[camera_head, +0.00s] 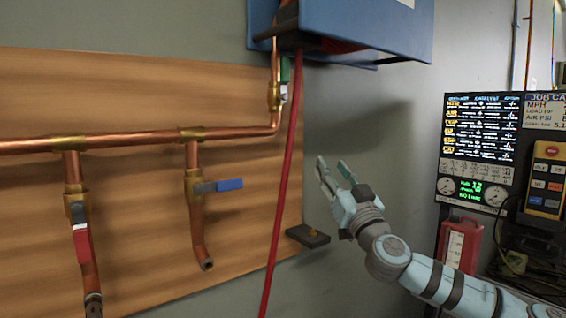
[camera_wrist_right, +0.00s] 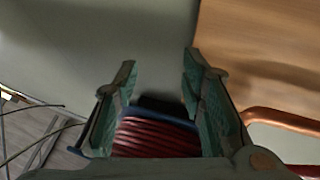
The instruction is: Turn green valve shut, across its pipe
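The green valve's handle (camera_head: 285,70) hangs on the upright copper pipe at the top centre of the head view, just below the blue box. The handle points up, along its pipe, and its grey lever root sits at the brass body (camera_head: 274,97). The box's lower edge and the red hose are close to it. My right gripper (camera_head: 332,165) is open and empty, below and right of the valve, in front of the grey wall. The right wrist view shows its two fingers (camera_wrist_right: 160,62) apart with nothing held between them. My left gripper is not in view.
A blue box (camera_head: 370,30) overhangs the valve, and a red hose (camera_head: 284,180) hangs down between valve and gripper. Blue-handled (camera_head: 229,185) and red-handled (camera_head: 82,243) valves are on the left. A dark ledge (camera_head: 308,237) is below the gripper. A screen (camera_head: 480,125) stands right.

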